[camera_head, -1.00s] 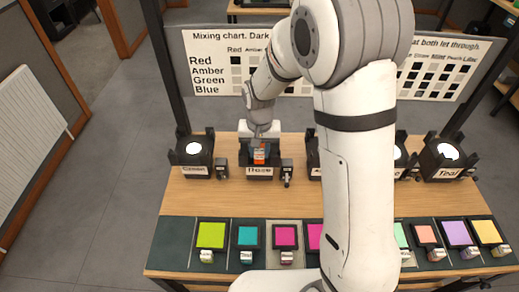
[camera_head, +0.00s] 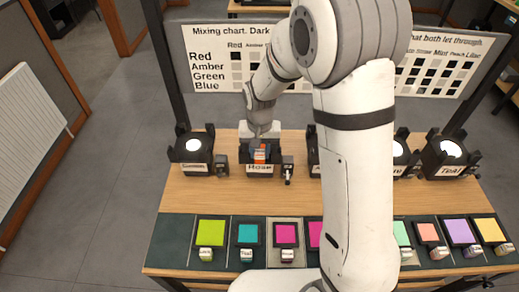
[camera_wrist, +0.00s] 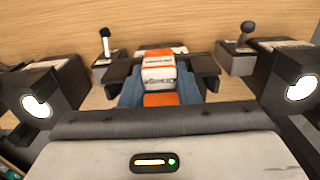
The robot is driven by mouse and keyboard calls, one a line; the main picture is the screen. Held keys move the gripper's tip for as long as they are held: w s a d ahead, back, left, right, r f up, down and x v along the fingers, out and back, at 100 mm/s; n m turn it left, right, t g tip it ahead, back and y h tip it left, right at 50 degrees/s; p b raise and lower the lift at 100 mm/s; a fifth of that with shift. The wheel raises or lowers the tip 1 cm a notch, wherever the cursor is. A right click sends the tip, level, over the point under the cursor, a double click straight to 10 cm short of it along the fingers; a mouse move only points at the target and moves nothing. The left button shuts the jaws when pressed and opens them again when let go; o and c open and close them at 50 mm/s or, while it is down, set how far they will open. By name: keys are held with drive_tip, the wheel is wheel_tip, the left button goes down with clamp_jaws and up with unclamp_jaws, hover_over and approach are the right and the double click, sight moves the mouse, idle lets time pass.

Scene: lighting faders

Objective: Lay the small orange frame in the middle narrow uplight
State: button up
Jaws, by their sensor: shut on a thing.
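My gripper (camera_head: 260,152) is over the uplight labelled Rose (camera_head: 259,169), second from the left in the head view. It is shut on the small orange frame (camera_head: 259,155), whose orange and white tab shows between the fingers. In the wrist view the tab (camera_wrist: 158,76) sits between my blue-grey fingers (camera_wrist: 160,92), with dark frame parts on both sides. The frame is at or just above the top of the uplight; I cannot tell whether it touches. The inside of this uplight is hidden.
Uplights labelled Cerise (camera_head: 192,150) and Teal (camera_head: 447,155) stand at left and right, glowing. Fader levers (camera_wrist: 105,40) and (camera_wrist: 248,30) stand beside the uplight. Coloured frames (camera_head: 211,233) lie in a front row. My arm hides part of the bench.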

drive_tip(key=shift+f+b, duration=0.3)
drive_tip(key=shift+f, duration=0.2)
drive_tip(key=o, duration=1.1)
drive_tip(key=shift+w+r, duration=0.1)
drive_tip(key=shift+r, duration=0.3)
wheel_tip(320, 180, up, 7)
drive_tip(key=shift+r, duration=0.1)
wheel_tip(320, 180, up, 7)
drive_tip(key=p, duration=0.4)
drive_tip(key=shift+p, duration=0.3)
drive_tip(key=s+d+r+t, duration=0.1)
drive_tip(key=s+d+r, duration=0.3)
drive_tip(key=s+d, duration=0.3)
drive_tip(key=s+d+r+t, duration=0.2)
drive_tip(key=s+d, duration=0.5)
drive_tip(key=s, duration=0.5)
drive_tip(key=shift+v, duration=0.95)
